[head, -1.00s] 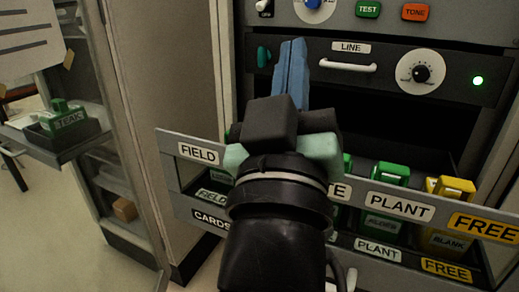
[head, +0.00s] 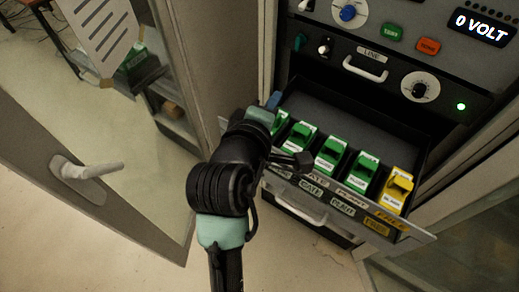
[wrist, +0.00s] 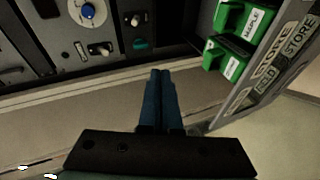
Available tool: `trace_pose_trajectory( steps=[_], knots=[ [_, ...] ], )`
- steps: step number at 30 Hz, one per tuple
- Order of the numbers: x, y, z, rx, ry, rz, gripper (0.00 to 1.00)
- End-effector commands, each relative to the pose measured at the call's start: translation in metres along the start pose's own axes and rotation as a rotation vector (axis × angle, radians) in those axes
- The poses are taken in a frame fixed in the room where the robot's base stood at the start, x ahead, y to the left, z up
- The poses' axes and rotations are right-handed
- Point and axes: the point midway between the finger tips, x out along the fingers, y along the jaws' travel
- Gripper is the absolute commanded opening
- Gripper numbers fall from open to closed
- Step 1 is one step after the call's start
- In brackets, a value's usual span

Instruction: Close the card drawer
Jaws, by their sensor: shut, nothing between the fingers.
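The card drawer (head: 418,234) is pulled out of the cabinet, with a grey labelled front and a light handle (head: 300,211). Several green blocks (head: 331,153) and a yellow one (head: 397,190) stand in a row inside it. My gripper (head: 274,100) is shut and empty, with its blue fingers at the drawer's left end; my arm hides part of the front there. In the wrist view the shut fingers (wrist: 160,74) point towards the cabinet, left of the drawer front (wrist: 243,100). I cannot tell whether they touch the drawer.
The LINE panel (head: 385,85) with its handle and knob is above the drawer. An open cabinet door with a lever handle (head: 88,170) stands at the left. A glass-panelled door (head: 450,260) is at the lower right. Pale floor (head: 130,225) shows between.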

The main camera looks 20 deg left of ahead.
Motion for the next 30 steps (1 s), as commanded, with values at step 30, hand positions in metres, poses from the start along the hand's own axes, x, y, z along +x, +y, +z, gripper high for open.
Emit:
trace_pose_trajectory(
  steps=[30],
  knots=[
    [-0.085,-0.178,0.004,-1.555,0.108,-0.533,0.00]
  ],
)
